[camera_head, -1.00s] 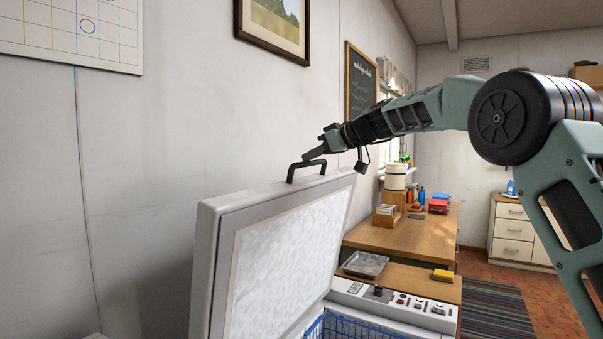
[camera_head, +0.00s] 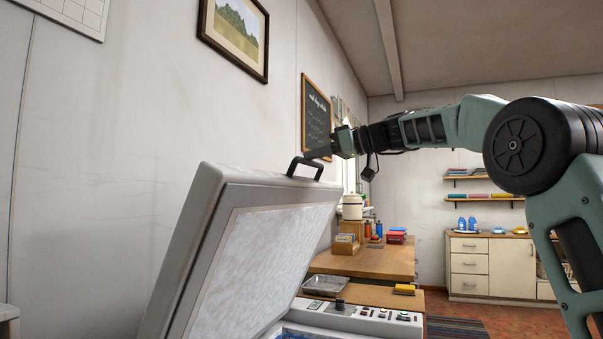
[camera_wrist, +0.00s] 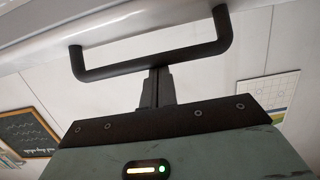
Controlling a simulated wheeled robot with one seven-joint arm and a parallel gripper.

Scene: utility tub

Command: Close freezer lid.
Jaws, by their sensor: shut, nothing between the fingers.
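The freezer lid (camera_head: 245,245) stands raised and tilted, its frosted inner panel facing right in the head view. A black bar handle (camera_head: 305,165) is fixed at its top edge. My gripper (camera_head: 318,154) is at the handle, fingers shut with nothing between them. In the wrist view my gripper (camera_wrist: 157,75) has its fingertips at the long bar of the handle (camera_wrist: 150,61), near its middle. They look touching or almost touching the bar, not closed around it. The freezer body (camera_head: 352,318) shows only in part at the bottom, with its control panel.
A wooden counter (camera_head: 372,262) with a metal tray (camera_head: 325,285) and small goods stands behind the freezer. A wall is close behind the lid, with a framed picture (camera_head: 236,30) and a chalkboard (camera_head: 316,112). A white cabinet (camera_head: 470,270) is at the far right.

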